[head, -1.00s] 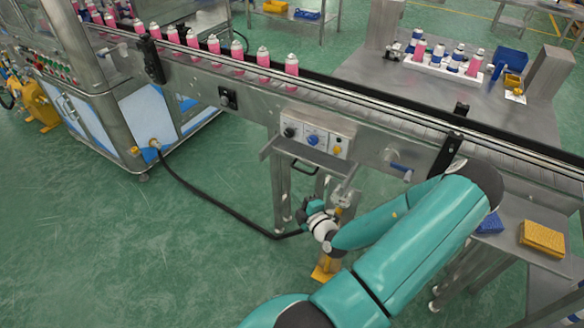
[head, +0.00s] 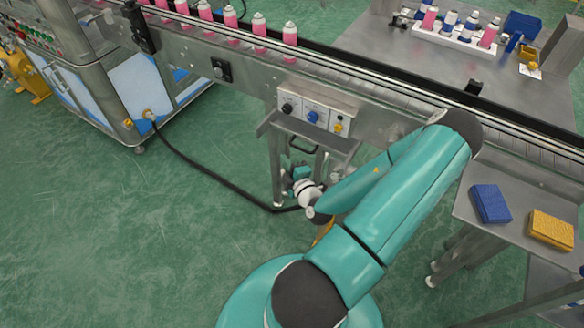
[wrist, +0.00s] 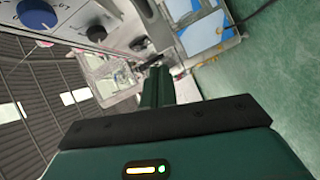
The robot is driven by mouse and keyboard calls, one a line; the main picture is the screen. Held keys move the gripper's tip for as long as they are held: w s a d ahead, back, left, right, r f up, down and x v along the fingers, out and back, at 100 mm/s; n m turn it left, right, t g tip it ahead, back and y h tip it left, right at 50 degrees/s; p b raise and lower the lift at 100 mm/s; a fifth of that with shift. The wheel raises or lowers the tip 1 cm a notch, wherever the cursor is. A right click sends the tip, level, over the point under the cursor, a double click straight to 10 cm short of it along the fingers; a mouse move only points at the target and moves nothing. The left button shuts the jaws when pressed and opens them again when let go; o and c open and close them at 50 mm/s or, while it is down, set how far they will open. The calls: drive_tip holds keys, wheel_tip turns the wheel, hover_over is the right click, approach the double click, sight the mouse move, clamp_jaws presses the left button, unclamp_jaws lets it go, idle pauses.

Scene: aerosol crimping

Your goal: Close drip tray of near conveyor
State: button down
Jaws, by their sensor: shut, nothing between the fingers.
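The drip tray (head: 267,127) is a grey metal ledge under the control box of the near conveyor. It juts out from the conveyor frame, and a dark loop handle (head: 303,148) shows at its front. My gripper (head: 299,176) is below the handle in the head view, apart from it as far as I can tell. The fingers are small there and partly hidden by my wrist. In the wrist view my gripper (wrist: 158,85) shows its dark green fingers together with nothing between them. I cannot make out the tray in the wrist view.
The control box (head: 318,110) sits just above the tray; its blue knob (wrist: 38,14) is close in the wrist view. A black hose (head: 205,172) runs along the floor on the left. Blue (head: 490,203) and yellow (head: 551,229) blocks lie on a side table.

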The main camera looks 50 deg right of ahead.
sight(295, 136)
drive_tip(key=w+d+f, duration=0.1)
drive_tip(key=w+d, duration=0.1)
drive_tip(key=d, duration=0.3)
drive_tip(key=shift+w+d+f, duration=0.15)
drive_tip(key=shift+w+d, duration=0.1)
drive_tip(key=shift+d, duration=0.05)
drive_tip(key=shift+w+d, duration=0.2)
drive_tip(key=shift+d, duration=2.45)
